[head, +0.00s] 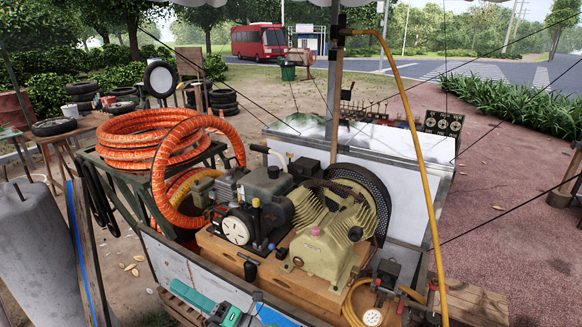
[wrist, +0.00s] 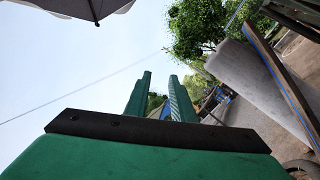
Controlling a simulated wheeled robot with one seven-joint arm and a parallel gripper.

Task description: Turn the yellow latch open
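I cannot make out a clear yellow latch in either view. In the head view, a small yellow knob (head: 255,203) stands on top of the dark engine (head: 262,185), left of the beige compressor (head: 325,240); I cannot tell if it is the latch. My gripper (wrist: 160,80) shows in the wrist view as two green fingers with a gap between them. It is open and empty, tilted up towards sky and trees, with no part of the machine between the fingers. Teal parts at the bottom of the head view look like my arm, low in front of the cart.
A yellow hose (head: 415,150) hangs at the right, near a pressure gauge (head: 372,317). A grey cylinder (head: 35,250) stands at the left.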

